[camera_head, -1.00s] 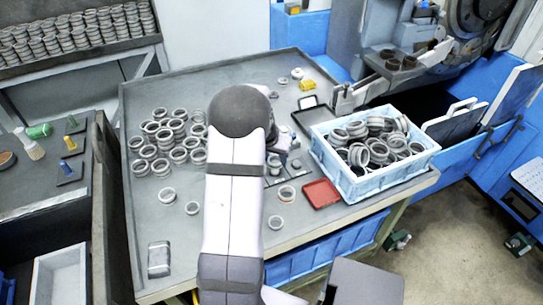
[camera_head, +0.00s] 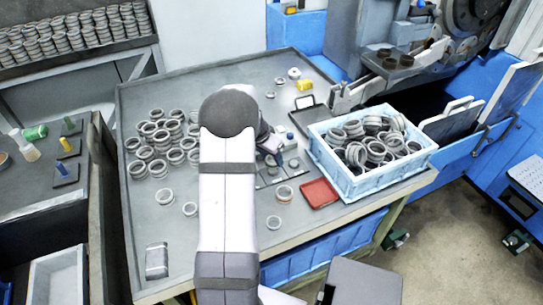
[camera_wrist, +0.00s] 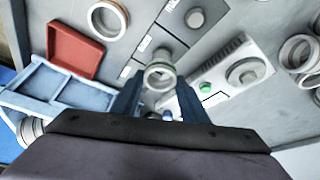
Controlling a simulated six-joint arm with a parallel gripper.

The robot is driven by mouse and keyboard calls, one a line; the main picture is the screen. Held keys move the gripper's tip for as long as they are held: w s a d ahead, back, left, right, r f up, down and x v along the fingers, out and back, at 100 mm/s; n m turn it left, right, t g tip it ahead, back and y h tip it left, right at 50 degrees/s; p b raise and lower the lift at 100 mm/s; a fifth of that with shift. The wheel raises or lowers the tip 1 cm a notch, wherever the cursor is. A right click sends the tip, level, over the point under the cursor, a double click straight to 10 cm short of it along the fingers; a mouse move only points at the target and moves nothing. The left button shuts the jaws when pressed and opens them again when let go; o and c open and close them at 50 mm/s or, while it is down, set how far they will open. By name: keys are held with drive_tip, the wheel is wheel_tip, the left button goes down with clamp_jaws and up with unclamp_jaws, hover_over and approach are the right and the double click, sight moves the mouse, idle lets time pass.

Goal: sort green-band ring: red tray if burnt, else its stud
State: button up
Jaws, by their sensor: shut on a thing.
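In the wrist view my gripper (camera_wrist: 160,98) is shut on a small pale metal ring (camera_wrist: 159,78) with a green band along its upper edge. A dark round stud (camera_wrist: 163,56) shows just beyond the ring, and I cannot tell whether the two touch. Another grey stud (camera_wrist: 195,18) stands farther up on the marked plate. I see no clear burn on the ring. The red tray (camera_wrist: 75,52) looks empty; it also shows in the head view (camera_head: 320,193). In the head view my arm largely hides the gripper and the ring.
A light blue crate (camera_head: 345,184) full of rings stands right of the plate. Loose rings (camera_head: 160,140) crowd the table left of my arm. A grey device with a green button (camera_wrist: 206,88) lies close to the gripper. The front left of the table is mostly clear.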

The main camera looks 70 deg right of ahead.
sight(271, 172)
drive_tip(key=shift+f+b, duration=1.5)
drive_tip(key=shift+f, duration=0.65)
drive_tip(key=o, duration=1.2)
drive_tip(key=s+v, duration=0.1)
drive_tip(key=v, duration=0.6)
drive_tip(key=shift+w+r+b, duration=0.2)
drive_tip(key=shift+w+b, duration=0.15)
drive_tip(key=shift+w, duration=0.15)
